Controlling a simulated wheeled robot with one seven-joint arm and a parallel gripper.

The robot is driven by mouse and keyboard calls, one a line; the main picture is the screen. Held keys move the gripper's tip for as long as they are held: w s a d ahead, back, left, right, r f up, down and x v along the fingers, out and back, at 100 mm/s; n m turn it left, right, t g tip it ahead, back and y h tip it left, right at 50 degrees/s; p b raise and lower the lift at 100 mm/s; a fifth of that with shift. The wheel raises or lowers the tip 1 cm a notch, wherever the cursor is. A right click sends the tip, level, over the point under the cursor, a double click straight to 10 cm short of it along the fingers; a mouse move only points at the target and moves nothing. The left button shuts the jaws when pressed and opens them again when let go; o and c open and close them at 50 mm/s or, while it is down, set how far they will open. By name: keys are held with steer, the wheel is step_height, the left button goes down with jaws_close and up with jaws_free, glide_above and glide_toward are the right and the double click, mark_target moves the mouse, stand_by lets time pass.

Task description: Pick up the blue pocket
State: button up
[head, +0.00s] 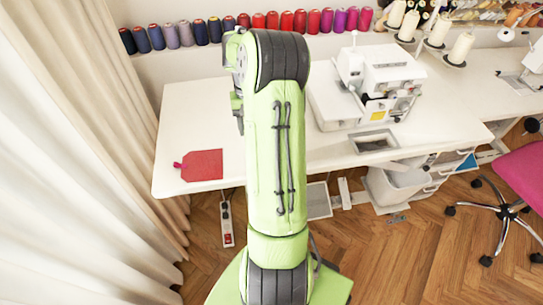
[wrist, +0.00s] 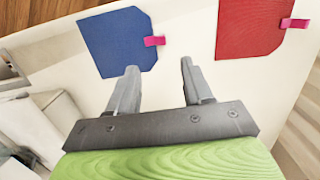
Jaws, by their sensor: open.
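The blue pocket (wrist: 117,41) lies flat on the white table in the wrist view, with a pink tab (wrist: 154,41) on its right edge. My gripper (wrist: 160,80) is open and empty, its two fingers pointing towards the pocket's lower right side. The left fingertip is close to the pocket's lower edge in the picture; I cannot tell the height above the table. In the head view the blue pocket is not visible, and my green arm covers the middle of the table.
A red pocket (head: 201,165) lies left on the white table (head: 190,110); it also shows in the wrist view (wrist: 247,28). A sewing machine (head: 375,80) stands right of my arm. Thread spools line the back, a curtain (head: 70,150) hangs left, and a pink chair (head: 525,180) stands right.

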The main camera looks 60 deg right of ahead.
steer(key=f, duration=0.4)
steer(key=shift+a+b, duration=0.2)
steer(key=shift+b, duration=0.2)
steer(key=f, duration=0.1)
steer(key=f+b, duration=0.1)
steer(key=f, duration=0.1)
steer(key=s+f+b, duration=0.1)
steer(key=f, duration=0.1)
steer(key=shift+a+f, duration=0.25)
steer(key=shift+a, duration=0.15)
steer(key=shift+r, duration=0.1)
jaws_close()
